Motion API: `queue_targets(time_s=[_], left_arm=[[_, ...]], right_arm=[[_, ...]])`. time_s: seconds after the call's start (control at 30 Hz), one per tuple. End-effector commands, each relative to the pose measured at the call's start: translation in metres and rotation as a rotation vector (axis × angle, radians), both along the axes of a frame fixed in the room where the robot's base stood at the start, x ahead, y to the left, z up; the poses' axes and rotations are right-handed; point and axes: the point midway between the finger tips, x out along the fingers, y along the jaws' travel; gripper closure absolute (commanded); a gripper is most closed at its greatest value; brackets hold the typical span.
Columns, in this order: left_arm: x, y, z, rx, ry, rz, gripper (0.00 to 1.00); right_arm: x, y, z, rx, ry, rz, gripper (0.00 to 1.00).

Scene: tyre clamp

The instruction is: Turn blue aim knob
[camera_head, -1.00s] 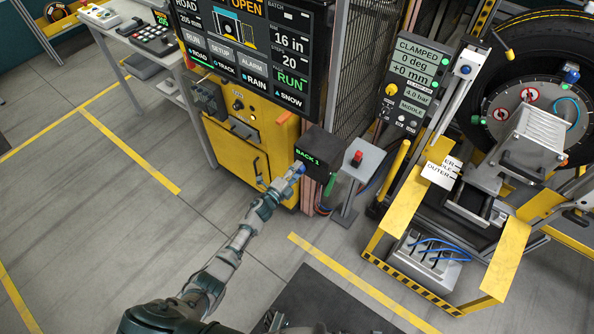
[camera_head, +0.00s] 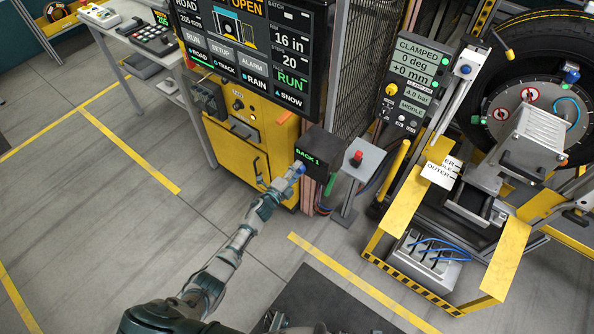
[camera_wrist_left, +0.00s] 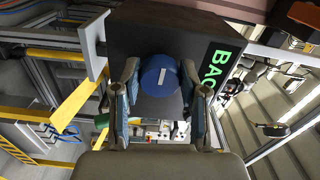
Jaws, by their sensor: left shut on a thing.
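The blue aim knob (camera_wrist_left: 160,76) is a round knob with a white line mark, on the face of a dark box (camera_head: 322,146) that reads "BACK 1" in green. In the head view the knob (camera_head: 299,167) shows as a small blue spot at the tip of my left arm. My left gripper (camera_wrist_left: 160,88) is shut on the knob, one finger on each side of it. In the head view the left gripper (camera_head: 290,174) partly hides the knob. My right gripper does not show in either view.
A grey pedestal with a red button (camera_head: 357,157) stands just right of the box. The yellow cabinet (camera_head: 250,135) and screen (camera_head: 245,55) are behind and left. The tyre clamp machine with its yellow frame (camera_head: 507,262) is at the right. The floor at left is clear.

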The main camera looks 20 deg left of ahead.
Motion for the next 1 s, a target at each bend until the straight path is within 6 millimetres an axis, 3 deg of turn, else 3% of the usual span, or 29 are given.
queue_targets(time_s=[0.07,0.1,0.2,0.57,1.0], left_arm=[[0.0,0.001,-0.002,0.001,0.004,0.003,0.92],[0.0,0.001,-0.002,0.001,0.004,0.003,0.52],[0.0,0.001,-0.002,0.001,0.004,0.003,0.33],[-0.006,0.002,-0.002,0.002,0.003,0.001,0.33],[-0.087,0.032,-0.004,0.002,0.005,0.0,0.33]], right_arm=[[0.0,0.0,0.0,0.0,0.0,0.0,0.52],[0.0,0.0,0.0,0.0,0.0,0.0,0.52],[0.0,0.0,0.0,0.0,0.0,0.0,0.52],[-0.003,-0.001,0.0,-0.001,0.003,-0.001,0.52],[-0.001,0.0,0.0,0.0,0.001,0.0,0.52]])
